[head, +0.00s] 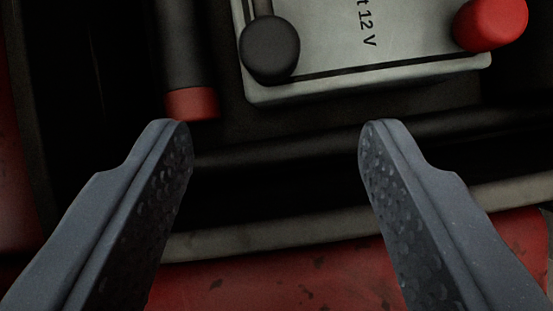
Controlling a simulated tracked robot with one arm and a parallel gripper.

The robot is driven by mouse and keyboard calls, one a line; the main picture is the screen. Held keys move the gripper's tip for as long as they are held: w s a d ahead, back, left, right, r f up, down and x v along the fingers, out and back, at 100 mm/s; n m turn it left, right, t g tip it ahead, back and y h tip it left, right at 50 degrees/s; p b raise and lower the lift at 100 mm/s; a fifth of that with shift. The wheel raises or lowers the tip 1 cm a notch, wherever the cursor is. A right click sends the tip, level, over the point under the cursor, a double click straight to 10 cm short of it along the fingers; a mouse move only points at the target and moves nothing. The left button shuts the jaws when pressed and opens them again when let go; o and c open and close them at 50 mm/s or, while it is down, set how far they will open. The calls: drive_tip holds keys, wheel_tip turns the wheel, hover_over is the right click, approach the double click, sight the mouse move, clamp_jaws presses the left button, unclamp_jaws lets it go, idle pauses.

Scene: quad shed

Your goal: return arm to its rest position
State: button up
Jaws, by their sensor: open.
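My gripper (275,140) is open in the head view. Its two grey fingers with dimpled inner faces stand wide apart, and nothing is between them. The fingertips show below a grey battery (370,55) marked "12 V". The battery has a black terminal cap (269,50) on its left and a red terminal cap (490,22) on its right. The arm's overall pose cannot be seen.
A dark cylinder with a red end band (191,104) lies left of the battery. The battery sits in a dark recess with a pale rim (270,237). Worn red bodywork (290,275) lies below the rim and at the left edge.

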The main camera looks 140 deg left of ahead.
drive_tip(key=shift+f, duration=0.15)
